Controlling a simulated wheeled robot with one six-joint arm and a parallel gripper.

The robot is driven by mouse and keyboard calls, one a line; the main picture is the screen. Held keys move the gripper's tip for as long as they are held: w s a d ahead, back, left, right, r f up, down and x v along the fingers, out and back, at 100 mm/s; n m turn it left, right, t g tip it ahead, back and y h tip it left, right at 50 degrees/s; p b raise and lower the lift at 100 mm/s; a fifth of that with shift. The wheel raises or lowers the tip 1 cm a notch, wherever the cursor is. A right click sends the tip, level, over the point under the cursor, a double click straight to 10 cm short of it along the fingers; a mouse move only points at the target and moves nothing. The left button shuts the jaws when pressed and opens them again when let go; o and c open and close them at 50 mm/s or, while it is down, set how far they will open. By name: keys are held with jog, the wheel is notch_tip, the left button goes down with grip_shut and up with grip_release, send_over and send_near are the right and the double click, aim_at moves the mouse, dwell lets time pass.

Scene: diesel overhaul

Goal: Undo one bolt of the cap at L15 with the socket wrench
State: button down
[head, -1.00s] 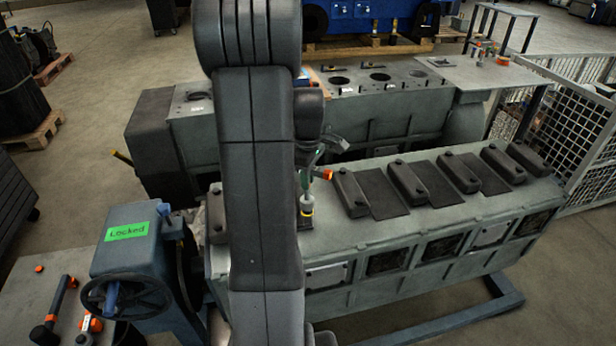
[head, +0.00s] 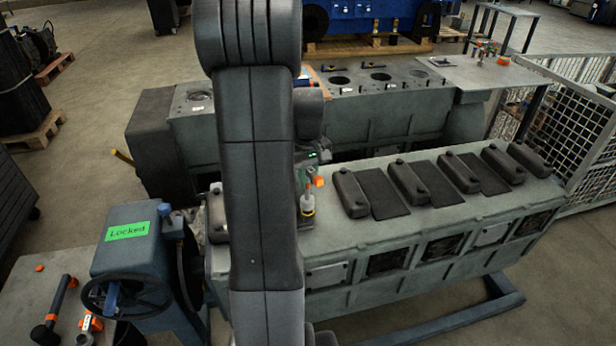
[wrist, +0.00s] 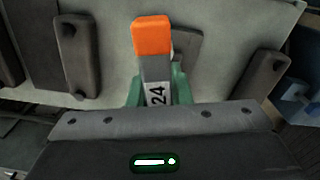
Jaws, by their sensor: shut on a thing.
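My gripper (wrist: 157,92) is shut on the socket wrench (wrist: 152,32), whose handle has an orange end and the number 24. My gripper (head: 312,160) is partly hidden by my arm there. A dark cap (wrist: 187,52) lies behind the wrench in the wrist view, partly covered. The socket's contact with a bolt is hidden. I cannot read which cap is L15.
The grey engine block (head: 440,222) carries several more dark caps, such as one right of the wrench (head: 350,194). A handwheel stand (head: 128,245) marked "Locked" is at left. A tool table (head: 30,275) stands front left. A mesh fence (head: 575,130) is at right.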

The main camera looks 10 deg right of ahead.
jog(key=m, duration=0.7)
jog(key=shift+m, duration=0.4)
jog(key=m, duration=0.3)
jog(key=shift+a+m, duration=0.1)
jog(key=shift+m, duration=2)
jog(key=shift+f+b, duration=0.55)
jog(key=shift+f, duration=0.2)
jog(key=n, duration=0.3)
